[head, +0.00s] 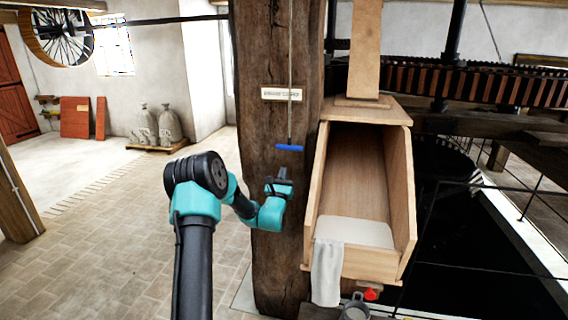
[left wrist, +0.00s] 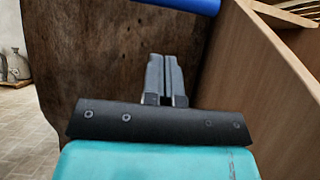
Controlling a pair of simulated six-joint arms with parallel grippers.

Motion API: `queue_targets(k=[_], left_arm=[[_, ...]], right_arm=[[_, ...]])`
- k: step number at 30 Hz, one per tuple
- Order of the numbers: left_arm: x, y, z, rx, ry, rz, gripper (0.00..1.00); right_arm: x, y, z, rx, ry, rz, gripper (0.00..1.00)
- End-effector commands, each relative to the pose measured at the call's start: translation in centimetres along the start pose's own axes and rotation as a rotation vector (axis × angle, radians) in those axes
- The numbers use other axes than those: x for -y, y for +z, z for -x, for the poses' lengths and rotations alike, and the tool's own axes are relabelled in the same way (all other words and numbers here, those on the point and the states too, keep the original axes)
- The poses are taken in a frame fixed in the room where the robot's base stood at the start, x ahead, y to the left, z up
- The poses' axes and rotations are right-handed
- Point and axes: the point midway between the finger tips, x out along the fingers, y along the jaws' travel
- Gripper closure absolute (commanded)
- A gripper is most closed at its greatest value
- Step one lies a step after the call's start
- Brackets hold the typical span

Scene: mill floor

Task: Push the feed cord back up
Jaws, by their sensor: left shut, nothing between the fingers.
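The feed cord (head: 290,70) hangs down the front of a thick wooden post, with a blue handle (head: 289,148) at its lower end. The blue handle also shows at the top of the left wrist view (left wrist: 196,4). My left gripper (head: 283,174) is shut and empty, a little below the blue handle and in front of the post. In the left wrist view its fingers (left wrist: 165,75) are together and point up along the post, apart from the handle. My right gripper is in neither view.
A label plate (head: 281,94) is fixed on the post (head: 262,50) behind the cord. A wooden chute (head: 405,185) with a white cloth (head: 327,272) stands close on the right. Sacks (head: 168,125) stand far left. The brick floor on the left is clear.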

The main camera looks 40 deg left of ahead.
Motion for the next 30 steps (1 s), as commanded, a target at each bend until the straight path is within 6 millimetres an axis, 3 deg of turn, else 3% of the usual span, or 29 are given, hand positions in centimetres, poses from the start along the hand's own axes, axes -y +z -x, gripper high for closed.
queue_targets(k=[6, 12, 30], left_arm=[[0.0, -0.2, 4.3, -0.007, -0.001, 0.001, 1.00], [0.0, -0.2, 6.6, -0.006, 0.000, 0.001, 1.00], [0.0, -0.1, 7.0, -0.004, -0.003, 0.001, 1.00]], right_arm=[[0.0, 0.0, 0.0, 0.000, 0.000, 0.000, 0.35], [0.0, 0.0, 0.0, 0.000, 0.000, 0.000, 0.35], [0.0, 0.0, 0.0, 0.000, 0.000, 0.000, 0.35]])
